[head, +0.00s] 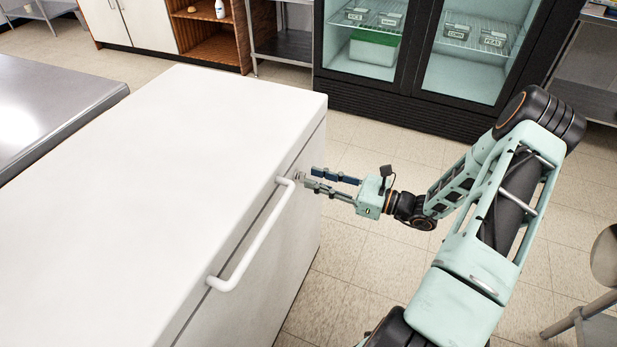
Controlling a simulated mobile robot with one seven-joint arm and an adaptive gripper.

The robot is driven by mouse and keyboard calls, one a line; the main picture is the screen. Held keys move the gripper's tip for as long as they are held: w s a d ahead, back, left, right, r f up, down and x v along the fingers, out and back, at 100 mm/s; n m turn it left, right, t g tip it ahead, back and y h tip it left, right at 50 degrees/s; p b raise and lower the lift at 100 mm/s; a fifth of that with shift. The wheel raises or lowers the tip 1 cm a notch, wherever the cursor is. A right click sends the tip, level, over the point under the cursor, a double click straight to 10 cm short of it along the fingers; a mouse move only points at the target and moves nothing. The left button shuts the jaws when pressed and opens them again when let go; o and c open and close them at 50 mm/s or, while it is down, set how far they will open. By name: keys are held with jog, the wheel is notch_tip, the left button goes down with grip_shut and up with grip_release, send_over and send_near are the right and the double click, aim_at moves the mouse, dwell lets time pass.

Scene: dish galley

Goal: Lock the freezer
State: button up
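The white chest freezer (150,170) stands at the left with its lid down. A white bar handle (250,240) runs along its front edge. A small grey fitting (300,175), perhaps the lock, shows on the front face just past the handle's far end. My gripper (312,179) reaches in from the right, level with that fitting. Its two fingers are apart with a gap between them, and their tips are close to the freezer front. I cannot tell whether they touch the fitting. No key can be made out.
A glass-door fridge (410,75) with labelled boxes stands at the back. A steel counter (50,105) is at the far left, beyond the freezer. Wooden shelves (210,30) stand at the back left. A stool (590,320) is at the lower right. The tiled floor between is clear.

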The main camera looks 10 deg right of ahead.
aim_at(300, 177)
jog(key=shift+x, duration=1.45)
jog(key=shift+c, duration=0.5)
grip_shut()
